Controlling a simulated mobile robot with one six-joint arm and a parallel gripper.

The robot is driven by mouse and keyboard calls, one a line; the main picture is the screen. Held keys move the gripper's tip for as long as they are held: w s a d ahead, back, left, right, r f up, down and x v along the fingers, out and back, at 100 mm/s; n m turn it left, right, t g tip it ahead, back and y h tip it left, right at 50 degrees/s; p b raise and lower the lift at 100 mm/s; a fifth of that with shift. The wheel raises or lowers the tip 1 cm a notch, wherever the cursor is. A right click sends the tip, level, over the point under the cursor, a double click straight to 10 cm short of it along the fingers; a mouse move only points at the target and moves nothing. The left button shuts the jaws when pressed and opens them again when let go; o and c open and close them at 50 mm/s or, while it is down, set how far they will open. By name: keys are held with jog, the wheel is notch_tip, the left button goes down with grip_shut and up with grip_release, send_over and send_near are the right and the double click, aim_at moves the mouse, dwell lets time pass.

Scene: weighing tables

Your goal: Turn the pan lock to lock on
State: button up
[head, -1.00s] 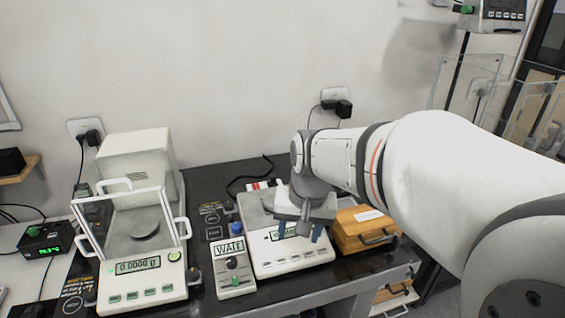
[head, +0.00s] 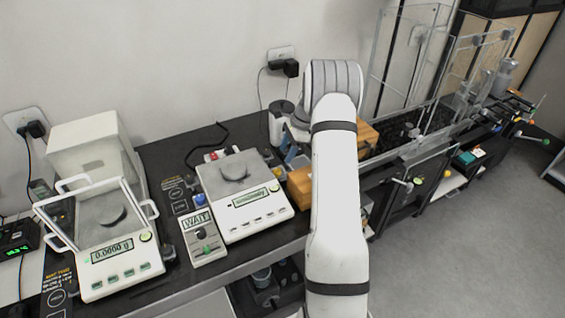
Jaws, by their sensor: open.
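An open-top balance (head: 250,215) with a round grey pan (head: 233,171) stands on the dark bench. A small red and white part (head: 214,155) is at its back edge; I cannot tell whether this is the pan lock or which way it is set. My gripper (head: 292,157) is open, just right of the balance and apart from the pan. My arm hides part of it, and nothing shows held.
A glass-shielded balance (head: 112,262) stands at the left. Wooden boxes (head: 300,188) are partly hidden by my arm, right of the balance. Clear panels (head: 405,60) rise at the back right. A black cable (head: 205,143) lies behind the balance.

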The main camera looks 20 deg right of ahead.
aim_at(279, 169)
jog(key=shift+w+d+f, duration=0.1)
jog(key=shift+f, duration=0.6)
jog(key=p+x, duration=0.2)
jog(key=x, duration=0.5)
jog(key=shift+c, duration=0.2)
